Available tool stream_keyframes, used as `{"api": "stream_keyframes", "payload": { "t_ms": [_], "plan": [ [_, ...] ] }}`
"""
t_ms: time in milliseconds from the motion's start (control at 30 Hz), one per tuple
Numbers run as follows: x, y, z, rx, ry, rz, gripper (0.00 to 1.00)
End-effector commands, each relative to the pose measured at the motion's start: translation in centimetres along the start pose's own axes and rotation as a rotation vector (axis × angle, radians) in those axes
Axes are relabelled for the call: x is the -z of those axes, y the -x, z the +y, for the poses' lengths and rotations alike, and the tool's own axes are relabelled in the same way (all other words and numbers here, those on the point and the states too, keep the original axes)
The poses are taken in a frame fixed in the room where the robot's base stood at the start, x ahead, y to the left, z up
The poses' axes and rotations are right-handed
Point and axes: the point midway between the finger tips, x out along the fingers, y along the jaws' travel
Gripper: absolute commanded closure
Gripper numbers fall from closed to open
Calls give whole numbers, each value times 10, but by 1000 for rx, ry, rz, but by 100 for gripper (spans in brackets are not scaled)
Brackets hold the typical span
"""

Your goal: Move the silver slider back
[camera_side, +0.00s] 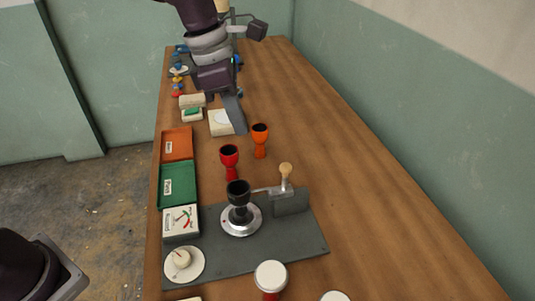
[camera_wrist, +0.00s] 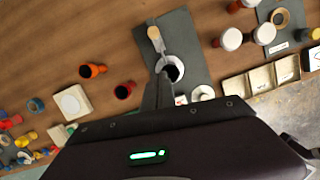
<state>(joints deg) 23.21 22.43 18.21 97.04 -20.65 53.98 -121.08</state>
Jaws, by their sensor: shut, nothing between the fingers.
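A silver metal piece (camera_side: 265,190) runs between a round silver base and a grey upright block (camera_side: 291,202) on a dark grey plate (camera_side: 262,255). I take it for the slider, but cannot be sure. A pale wooden knob (camera_side: 285,170) stands at its block end; the knob shows in the wrist view (camera_wrist: 154,33). A black goblet (camera_side: 239,193) stands on the silver base (camera_side: 241,221). My gripper (camera_side: 240,131) is shut and empty, above the table behind the red and orange goblets, apart from the slider. In the wrist view its fingers (camera_wrist: 159,88) overlap the plate.
A red goblet (camera_side: 229,160) and an orange goblet (camera_side: 260,139) stand between my gripper and the plate. Orange (camera_side: 177,143) and green (camera_side: 178,184) trays and a gauge (camera_side: 180,220) line the left edge. The table's right side is clear.

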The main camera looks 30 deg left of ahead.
Motion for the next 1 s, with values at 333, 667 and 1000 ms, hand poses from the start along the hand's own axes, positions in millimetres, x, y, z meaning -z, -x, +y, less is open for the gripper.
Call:
{"api": "stream_keyframes", "payload": {
  "t_ms": [333, 667, 1000],
  "plan": [
    [1, -62, -1, 5, 15, 5, 100],
    [-22, -111, 0, 1, 9, 1, 100],
    [-37, -116, 0, 1, 12, 2, 100]
  ]
}}
